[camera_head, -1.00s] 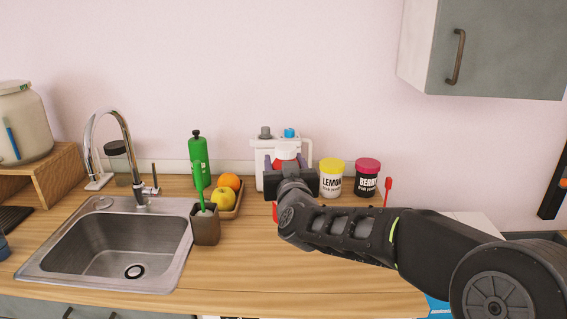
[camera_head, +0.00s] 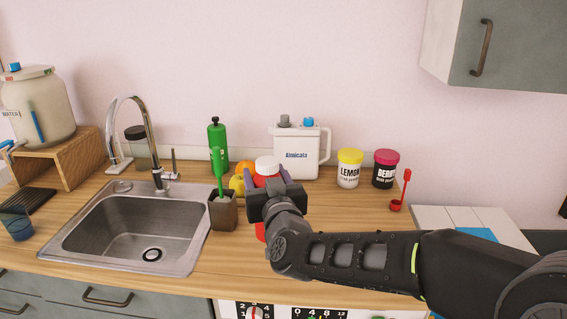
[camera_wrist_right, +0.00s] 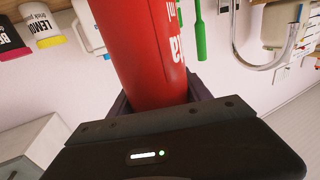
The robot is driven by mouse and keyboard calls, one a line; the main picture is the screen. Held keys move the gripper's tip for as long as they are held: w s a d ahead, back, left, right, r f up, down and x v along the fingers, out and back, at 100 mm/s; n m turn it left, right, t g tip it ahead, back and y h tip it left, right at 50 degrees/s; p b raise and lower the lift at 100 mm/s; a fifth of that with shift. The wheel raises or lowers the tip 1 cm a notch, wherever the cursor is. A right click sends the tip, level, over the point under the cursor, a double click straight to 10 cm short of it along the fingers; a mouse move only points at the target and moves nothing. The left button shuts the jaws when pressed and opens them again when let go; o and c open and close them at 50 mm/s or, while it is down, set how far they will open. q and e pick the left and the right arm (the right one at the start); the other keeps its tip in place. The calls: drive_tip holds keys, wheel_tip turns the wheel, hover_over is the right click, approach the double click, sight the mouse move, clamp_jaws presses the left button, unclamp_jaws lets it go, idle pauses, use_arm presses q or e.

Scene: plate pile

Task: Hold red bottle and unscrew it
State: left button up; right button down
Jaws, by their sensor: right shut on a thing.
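The red bottle (camera_head: 266,180) with a white cap (camera_head: 267,166) stands out over the counter in the head view, mostly hidden behind my right gripper. My right gripper (camera_head: 270,190) is shut on the bottle's body. In the right wrist view the red bottle (camera_wrist_right: 145,50) sits between the fingers of the right gripper (camera_wrist_right: 155,103), with white lettering on its side. The cap is still on the bottle in the head view. My left gripper is not in view.
A green bottle (camera_head: 217,145), a brown holder (camera_head: 223,212) and fruit (camera_head: 238,184) are left of my gripper. A white jug (camera_head: 298,152), lemon jar (camera_head: 348,170) and berry jar (camera_head: 384,171) stand behind. The sink (camera_head: 135,230) is farther left; the front counter is clear.

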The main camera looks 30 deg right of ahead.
drive_tip(key=s+a+f+n+y, duration=0.2)
drive_tip(key=a+y, duration=0.1)
drive_tip(key=a, duration=0.7)
drive_tip(key=s+a+f+n+y, duration=0.1)
drive_tip(key=a+f+n+y, duration=0.1)
drive_tip(key=a, duration=0.9)
drive_tip(key=s+a+f+n+y, duration=0.2)
drive_tip(key=a+y, duration=0.2)
drive_tip(key=a, duration=0.7)
drive_tip(key=shift+s+a, duration=0.2)
drive_tip(key=shift+s, duration=0.15)
drive_tip(key=shift+d, duration=0.1)
drive_tip(key=w+d+r+m+h, duration=0.2)
drive_tip(key=d+r+h, duration=0.1)
drive_tip(key=d, duration=1.1)
drive_tip(key=w+d+r+m+g+h, duration=0.1)
drive_tip(key=d+h, duration=0.4)
drive_tip(key=d, duration=1)
drive_tip(key=w+d+r+m+h, duration=0.3)
drive_tip(key=w+d+r+m, duration=0.1)
drive_tip(key=d, duration=1)
drive_tip(key=shift+w+d+r+m+h, duration=0.3)
drive_tip(key=shift+w+m+h, duration=0.1)
drive_tip(key=shift+m, duration=0.1)
drive_tip(key=shift+f, duration=0.1)
wheel_tip(320, 180, down, 6)
drive_tip(key=b, duration=0.1)
